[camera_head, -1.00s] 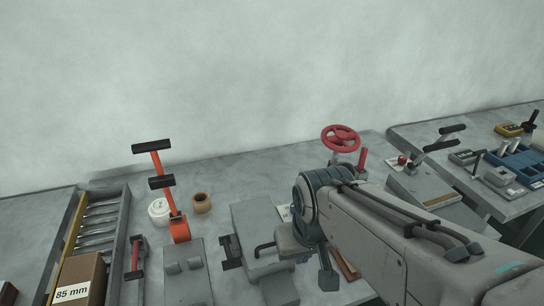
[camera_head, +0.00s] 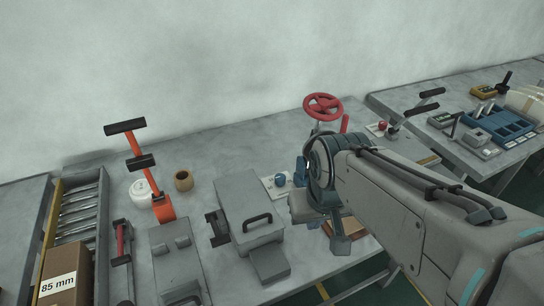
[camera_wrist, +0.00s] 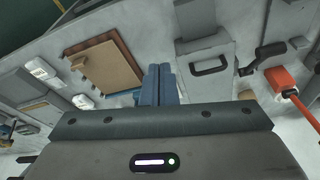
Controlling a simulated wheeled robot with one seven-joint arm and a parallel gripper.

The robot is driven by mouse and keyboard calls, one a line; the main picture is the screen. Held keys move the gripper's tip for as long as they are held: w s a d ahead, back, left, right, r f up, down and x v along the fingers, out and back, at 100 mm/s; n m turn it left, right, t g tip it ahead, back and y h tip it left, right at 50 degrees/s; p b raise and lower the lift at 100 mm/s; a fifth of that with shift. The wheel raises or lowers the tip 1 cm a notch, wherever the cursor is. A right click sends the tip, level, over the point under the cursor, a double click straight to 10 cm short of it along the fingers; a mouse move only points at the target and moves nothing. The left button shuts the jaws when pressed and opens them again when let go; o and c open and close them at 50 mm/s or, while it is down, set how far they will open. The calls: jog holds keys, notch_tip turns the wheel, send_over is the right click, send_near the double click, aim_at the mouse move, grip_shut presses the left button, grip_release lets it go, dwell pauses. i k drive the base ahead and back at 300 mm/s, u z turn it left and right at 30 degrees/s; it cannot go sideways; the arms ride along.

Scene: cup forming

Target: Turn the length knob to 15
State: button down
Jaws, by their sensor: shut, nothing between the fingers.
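A blue knob (camera_head: 280,179) sits on a pale plate on the table, right of the grey machine with a black handle (camera_head: 257,219), in the head view. I cannot read any label or number on it, so I cannot tell if it is the length knob. My gripper (camera_wrist: 158,72) shows its blue fingers closed together and empty in the wrist view, between the grey machine (camera_wrist: 207,48) and a brown board (camera_wrist: 112,70). In the head view my arm hides the fingers. Their height above the table is unclear.
A red handwheel (camera_head: 323,106) stands behind my arm. An orange lever (camera_head: 163,207), a white round container (camera_head: 140,190) and a brown ring (camera_head: 183,180) are at left. A box marked 85 mm (camera_head: 60,288) is far left. A second table with control boxes (camera_head: 505,125) is right.

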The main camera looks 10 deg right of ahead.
aim_at(280, 178)
jog(key=k, duration=1.15)
jog(key=z, duration=0.75)
jog(key=i, duration=1.25)
jog(key=u, duration=1.05)
jog(key=i, duration=0.2)
jog(key=u, duration=0.15)
